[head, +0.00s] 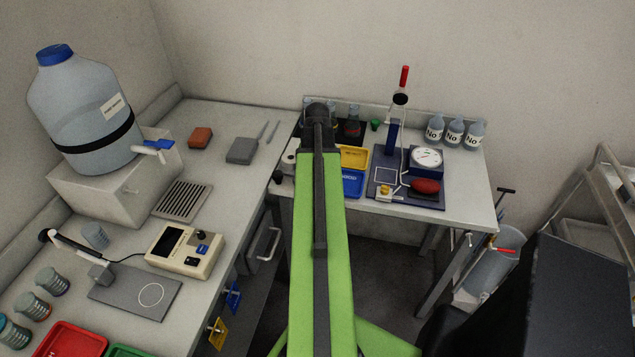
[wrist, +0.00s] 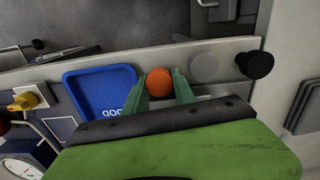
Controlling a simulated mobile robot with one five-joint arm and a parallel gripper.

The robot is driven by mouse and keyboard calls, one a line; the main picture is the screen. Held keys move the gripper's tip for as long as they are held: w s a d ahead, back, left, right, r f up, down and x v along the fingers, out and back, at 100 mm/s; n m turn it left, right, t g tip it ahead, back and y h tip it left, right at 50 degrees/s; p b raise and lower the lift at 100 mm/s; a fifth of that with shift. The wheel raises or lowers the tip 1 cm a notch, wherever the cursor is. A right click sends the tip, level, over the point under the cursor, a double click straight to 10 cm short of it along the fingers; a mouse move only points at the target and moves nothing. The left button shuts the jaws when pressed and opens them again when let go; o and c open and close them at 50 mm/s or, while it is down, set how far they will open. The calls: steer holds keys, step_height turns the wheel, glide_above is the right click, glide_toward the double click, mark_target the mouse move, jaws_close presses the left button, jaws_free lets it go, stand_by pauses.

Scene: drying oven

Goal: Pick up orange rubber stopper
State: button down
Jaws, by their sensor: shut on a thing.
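The orange rubber stopper (wrist: 159,82) shows as a round orange top in the wrist view. My gripper (wrist: 160,90) has its two green fingers on either side of the stopper and is shut on it. The lower part of the stopper is hidden behind the gripper. I cannot tell whether it touches the table. In the head view my green arm hides both the gripper and the stopper.
A blue tray (wrist: 100,90) lies just left of my gripper in the wrist view. A black knob-like thing (wrist: 256,64) is to the right, by the table edge. A yellow tray (head: 354,157) and a burette stand (head: 391,140) are on the same table.

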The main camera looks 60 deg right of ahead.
steer(key=r+p, duration=0.5)
steer(key=shift+s+d+r, duration=0.15)
steer(key=shift+s+d, duration=0.05)
steer(key=shift+d, duration=0.05)
steer(key=s+d+r+p, duration=0.5)
steer(key=s+d+p, duration=0.1)
steer(key=s+d, duration=0.1)
steer(key=shift+s+d+r, duration=0.35)
steer(key=shift+s+d, duration=0.05)
steer(key=shift+d, duration=0.05)
steer(key=shift+r, duration=0.1)
steer(key=shift+r+p, duration=1.65)
steer(key=shift+p, duration=0.1)
